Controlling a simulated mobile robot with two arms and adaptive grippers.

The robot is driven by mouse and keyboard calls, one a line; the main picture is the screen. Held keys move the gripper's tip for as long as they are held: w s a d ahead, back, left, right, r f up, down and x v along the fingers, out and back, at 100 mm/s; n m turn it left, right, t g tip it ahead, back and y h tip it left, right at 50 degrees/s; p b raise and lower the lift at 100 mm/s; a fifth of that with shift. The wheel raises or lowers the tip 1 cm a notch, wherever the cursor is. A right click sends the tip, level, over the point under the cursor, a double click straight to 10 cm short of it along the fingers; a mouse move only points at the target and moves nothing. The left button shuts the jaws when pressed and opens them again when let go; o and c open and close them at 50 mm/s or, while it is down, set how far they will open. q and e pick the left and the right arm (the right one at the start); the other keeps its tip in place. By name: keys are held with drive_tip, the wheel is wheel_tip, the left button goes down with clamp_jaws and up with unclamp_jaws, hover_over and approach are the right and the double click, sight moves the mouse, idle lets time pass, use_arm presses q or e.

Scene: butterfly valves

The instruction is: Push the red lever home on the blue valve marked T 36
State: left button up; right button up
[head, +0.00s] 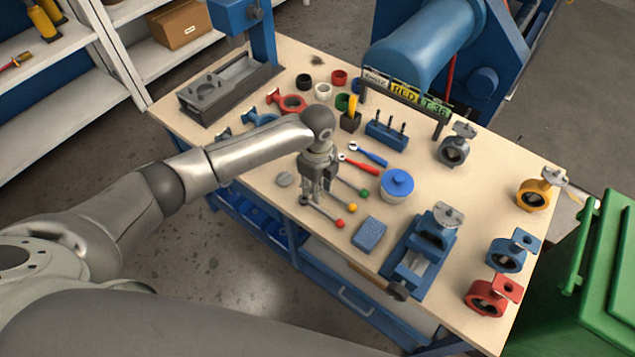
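The red-knobbed lever (325,215) lies on the bench near its front edge, its grey flat end under my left gripper. My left gripper (318,198) points down there; its fingertips are at or just above that end, and I cannot tell whether they touch or grip it. Levers with a yellow knob (352,208) and a green knob (365,192) lie beside it. The blue valve (507,254) stands at the right end of the bench with a flat plate on top. No mark is legible on it. My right gripper is out of view.
A red valve (487,298), yellow valve (534,194) and grey valve (453,151) stand near the blue one. A blue vise (410,268) holds a grey piece. A blue-lidded pot (397,186), sponge (370,233) and green bin (575,290) are nearby.

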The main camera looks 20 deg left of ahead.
sight(317, 207)
use_arm(q)
drive_tip(key=shift+s+f+b, duration=0.15)
drive_tip(key=shift+f+b, duration=0.35)
wheel_tip(317, 207, down, 5)
drive_tip(key=b, duration=0.4)
drive_tip(key=shift+r+b, duration=0.15)
drive_tip(key=shift+b, duration=0.25)
drive_tip(key=shift+f+b, duration=0.55)
drive_tip(key=shift+f, duration=1.05)
drive_tip(key=c, duration=0.7)
clamp_jaws()
drive_tip(key=shift+r, duration=0.15)
